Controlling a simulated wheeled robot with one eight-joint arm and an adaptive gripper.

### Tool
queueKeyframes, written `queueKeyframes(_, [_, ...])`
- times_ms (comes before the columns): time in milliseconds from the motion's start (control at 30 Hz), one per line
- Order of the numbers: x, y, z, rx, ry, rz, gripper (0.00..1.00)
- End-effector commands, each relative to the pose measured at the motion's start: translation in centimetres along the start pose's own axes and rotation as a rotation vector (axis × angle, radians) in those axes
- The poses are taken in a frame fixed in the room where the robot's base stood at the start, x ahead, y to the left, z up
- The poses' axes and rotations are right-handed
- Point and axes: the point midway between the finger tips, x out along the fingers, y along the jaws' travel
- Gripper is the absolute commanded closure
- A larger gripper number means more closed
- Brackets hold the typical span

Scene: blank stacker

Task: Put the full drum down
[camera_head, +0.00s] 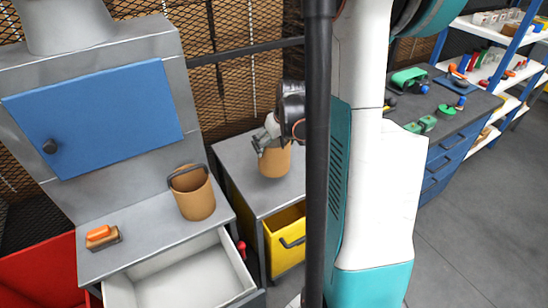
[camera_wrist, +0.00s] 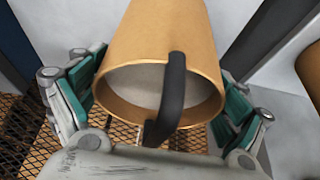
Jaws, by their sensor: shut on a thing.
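A tan drum (camera_head: 274,164) with a dark handle is in my gripper (camera_head: 268,143), over the grey top of the cabinet with the yellow drawer. In the wrist view my green-padded fingers (camera_wrist: 158,98) are on both sides of this drum (camera_wrist: 155,40), and its open mouth faces the camera. Pale grey shows inside it, perhaps its contents. I cannot tell whether its base touches the cabinet top (camera_head: 238,158). A second tan drum (camera_head: 196,200) with a raised dark handle stands upright on the grey bench at left.
The bench (camera_head: 150,232) has an open pale drawer (camera_head: 185,278) and an orange-topped brush-like thing (camera_head: 102,237). A blue panel door (camera_head: 95,118) is above. The yellow drawer (camera_head: 285,224) is partly open. Mesh fencing (camera_head: 225,75) stands behind. A dark workbench (camera_head: 440,112) is at right.

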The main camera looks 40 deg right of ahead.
Motion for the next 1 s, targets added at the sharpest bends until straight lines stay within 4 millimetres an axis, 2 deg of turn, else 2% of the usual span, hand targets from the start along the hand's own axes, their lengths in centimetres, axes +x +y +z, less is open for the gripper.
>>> queueKeyframes(167, [0.8, 0.0, 0.3, 0.000, 0.001, 0.000, 0.76])
queueKeyframes(467, [4.3, 0.0, 1.7, 0.000, 0.001, 0.000, 0.76])
queueKeyframes(867, [4.6, 0.0, 1.9, 0.000, 0.001, 0.000, 0.76])
queueKeyframes(900, [4.6, 0.0, 1.9, 0.000, 0.000, 0.000, 0.02])
queueKeyframes(1000, [4.5, 0.0, 1.9, 0.000, 0.000, 0.000, 0.00])
